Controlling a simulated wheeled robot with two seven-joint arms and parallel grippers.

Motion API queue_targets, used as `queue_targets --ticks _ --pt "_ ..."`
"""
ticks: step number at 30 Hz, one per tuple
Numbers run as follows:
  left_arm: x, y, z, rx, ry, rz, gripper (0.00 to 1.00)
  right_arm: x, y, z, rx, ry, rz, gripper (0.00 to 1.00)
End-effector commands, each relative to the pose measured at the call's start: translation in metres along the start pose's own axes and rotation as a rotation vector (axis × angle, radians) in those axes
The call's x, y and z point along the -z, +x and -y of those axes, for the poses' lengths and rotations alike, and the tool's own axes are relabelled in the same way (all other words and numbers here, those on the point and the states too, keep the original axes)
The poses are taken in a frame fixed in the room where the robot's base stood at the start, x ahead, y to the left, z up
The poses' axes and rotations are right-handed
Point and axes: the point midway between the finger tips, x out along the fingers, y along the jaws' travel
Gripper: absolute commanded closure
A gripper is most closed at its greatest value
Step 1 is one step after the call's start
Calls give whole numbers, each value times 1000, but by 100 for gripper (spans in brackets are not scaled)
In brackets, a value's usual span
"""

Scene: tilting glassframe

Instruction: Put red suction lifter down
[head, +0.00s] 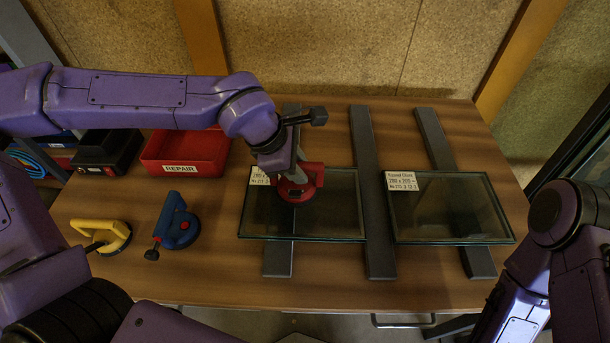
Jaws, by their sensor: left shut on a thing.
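The red suction lifter (298,190) is at the upper middle of the left glass pane (330,220), its round cup over or on the glass. I cannot tell whether the cup touches the pane. My left gripper (289,172) is shut on the red suction lifter from above and partly hides it. My right arm comes in at the right edge of the head view, but its gripper is out of the picture.
A second labelled glass pane (450,210) lies to the right on dark support bars (380,262). A blue suction lifter (178,230), a yellow suction lifter (110,236) and a red REPAIR bin (212,150) are at the left. The wooden table (200,280) is clear at front left.

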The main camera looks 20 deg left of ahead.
Motion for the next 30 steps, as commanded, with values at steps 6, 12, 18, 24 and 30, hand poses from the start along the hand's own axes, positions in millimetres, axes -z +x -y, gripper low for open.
queue_targets --ticks 6,12,18,24,30 --pt "-2 28 -10 0 0 0 100 0 0 0 0 0 1 57" --pt "9 57 -6 -1 1 1 100 -2 4 0 0 0 0 57" --pt "9 58 -6 -2 1 3 100 -2 3 0 0 0 0 57" --pt "11 62 -4 0 0 1 69 -2 4 0 0 0 0 57" --pt "11 61 -4 0 0 1 47 -2 4 0 0 0 0 57"
